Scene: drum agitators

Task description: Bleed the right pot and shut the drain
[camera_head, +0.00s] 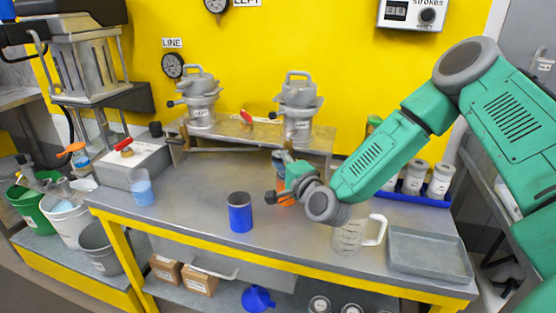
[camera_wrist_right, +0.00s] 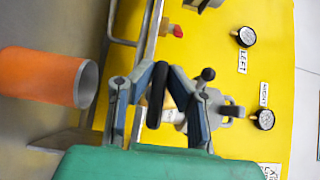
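The right pot (camera_head: 298,112) is a grey metal pot with a lid handle on the rack. It also shows in the right wrist view (camera_wrist_right: 190,108) with a black ball knob (camera_wrist_right: 208,74). A similar left pot (camera_head: 200,105) stands to its left. A red-handled valve (camera_head: 246,117) sits between them. My right gripper (camera_head: 278,178) is below and in front of the right pot. In the wrist view a black bar (camera_wrist_right: 157,95) lies between its blue-padded fingers; whether they grip it is unclear. My left gripper is out of view.
An orange cup (camera_wrist_right: 45,76) is close beside my right gripper. A blue cup (camera_head: 240,214), a clear jug (camera_head: 349,238) and a grey tray (camera_head: 428,254) stand on the bench. Several white containers stand in a blue rack (camera_head: 410,196). Free bench surface lies left of the blue cup.

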